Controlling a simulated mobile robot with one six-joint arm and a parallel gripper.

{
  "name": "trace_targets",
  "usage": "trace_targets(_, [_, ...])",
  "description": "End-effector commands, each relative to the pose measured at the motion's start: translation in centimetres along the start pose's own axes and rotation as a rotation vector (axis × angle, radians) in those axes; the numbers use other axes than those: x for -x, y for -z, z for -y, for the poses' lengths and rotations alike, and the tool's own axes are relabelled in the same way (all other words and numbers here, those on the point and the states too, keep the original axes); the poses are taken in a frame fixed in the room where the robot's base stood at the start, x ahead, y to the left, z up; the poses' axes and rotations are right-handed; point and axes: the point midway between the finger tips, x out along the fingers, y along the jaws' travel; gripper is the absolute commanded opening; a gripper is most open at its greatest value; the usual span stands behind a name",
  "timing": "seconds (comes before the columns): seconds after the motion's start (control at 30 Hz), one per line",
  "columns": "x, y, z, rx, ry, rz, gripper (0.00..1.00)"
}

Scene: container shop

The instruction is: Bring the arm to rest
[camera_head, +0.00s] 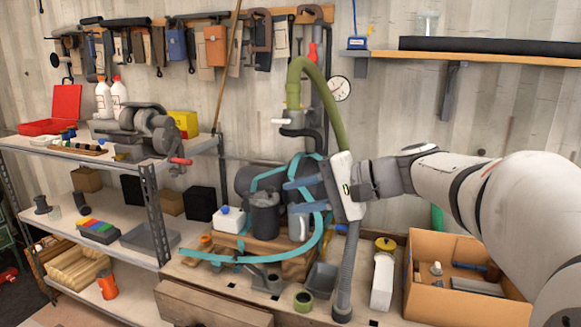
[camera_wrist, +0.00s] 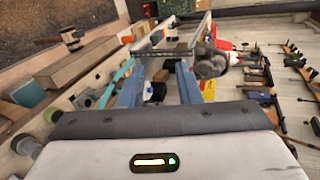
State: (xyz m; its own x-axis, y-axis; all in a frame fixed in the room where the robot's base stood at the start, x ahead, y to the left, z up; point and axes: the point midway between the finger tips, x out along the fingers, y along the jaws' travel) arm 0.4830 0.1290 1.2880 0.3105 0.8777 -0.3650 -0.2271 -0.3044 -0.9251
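My arm reaches in from the right of the head view, above the workbench. My gripper (camera_head: 288,196) points left, its two blue-grey fingers spread apart, one above the other. In the wrist view my gripper (camera_wrist: 160,70) is also open, with a clear gap between the fingers and nothing visibly held. The fingers are in front of a dark grey cylindrical pot (camera_head: 264,214) and a dark machine behind; whether they touch anything cannot be told.
A teal strap (camera_head: 325,243) loops near the fingers. A green hose (camera_head: 330,95) hangs behind. A cardboard box (camera_head: 430,302) stands under my arm at right. A metal shelf (camera_head: 150,205) with tools is at left. A wall shelf (camera_head: 480,57) is above right.

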Motion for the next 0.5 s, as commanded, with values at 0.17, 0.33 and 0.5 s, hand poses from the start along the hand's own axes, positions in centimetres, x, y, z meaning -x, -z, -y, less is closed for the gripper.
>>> trace_targets(0.17, [-0.1,-2.7,-6.2,0.046,-0.230,-0.023,0.31])
trace_targets(0.33, [1.7,-6.1,-15.0,0.160,-0.558,-0.054,0.31])
trace_targets(0.5, [5.2,-8.5,-22.7,0.327,-0.867,-0.073,0.31])
